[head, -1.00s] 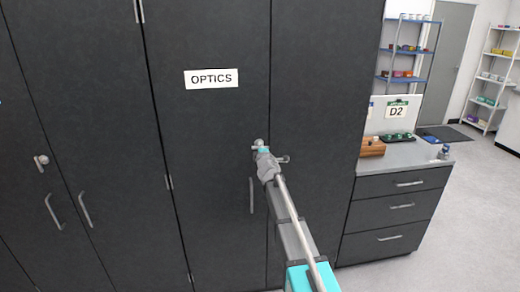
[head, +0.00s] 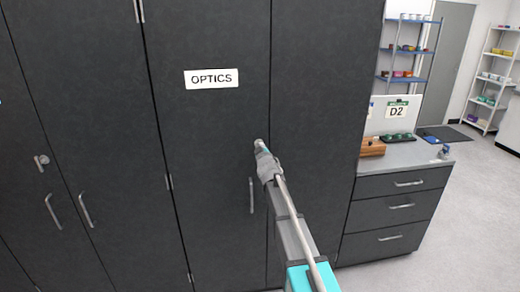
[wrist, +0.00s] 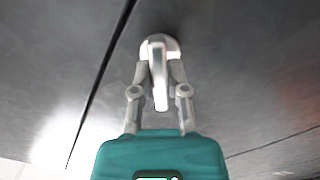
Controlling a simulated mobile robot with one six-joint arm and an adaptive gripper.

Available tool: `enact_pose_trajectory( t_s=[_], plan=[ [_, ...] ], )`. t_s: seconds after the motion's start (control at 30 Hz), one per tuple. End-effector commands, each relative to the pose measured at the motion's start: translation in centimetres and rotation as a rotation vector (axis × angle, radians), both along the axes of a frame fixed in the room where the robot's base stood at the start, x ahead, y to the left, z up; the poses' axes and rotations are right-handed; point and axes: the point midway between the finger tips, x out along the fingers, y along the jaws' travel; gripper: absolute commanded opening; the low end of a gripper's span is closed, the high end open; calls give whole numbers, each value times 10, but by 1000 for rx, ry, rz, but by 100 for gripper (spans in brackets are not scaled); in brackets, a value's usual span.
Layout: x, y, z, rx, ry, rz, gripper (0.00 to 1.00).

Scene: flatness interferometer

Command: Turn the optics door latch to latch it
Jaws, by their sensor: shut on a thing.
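The optics door (head: 212,130) is a tall dark cabinet door with an OPTICS sign, and it looks closed. In the wrist view its latch (wrist: 159,85) is a bright metal lever on a round base (wrist: 172,48), pointing down toward the palm. My gripper (wrist: 160,76) has a finger on each side of the lever and is shut on it. In the head view my gripper (head: 263,150) reaches the right side of the door from below and hides most of the latch.
A vertical handle (head: 252,195) sits below the latch, left of my arm. Another latch (head: 41,162) and handles (head: 85,210) are on the doors at left. A drawer counter (head: 400,190) with a wooden block (head: 372,147) stands at right. Floor at far right is clear.

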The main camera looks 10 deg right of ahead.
Motion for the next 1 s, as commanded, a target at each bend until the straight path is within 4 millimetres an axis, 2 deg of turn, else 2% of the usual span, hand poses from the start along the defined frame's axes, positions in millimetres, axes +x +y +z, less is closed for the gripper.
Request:
enact_pose_trajectory(
  t_s=[0.5, 0.7, 1.0],
  plan=[
    [0, 0, 0, 450, -1, 1, 0],
    [0, 0, 0, 547, -1, 1, 0],
    [0, 0, 0, 593, -1, -1, 0]
  ],
)
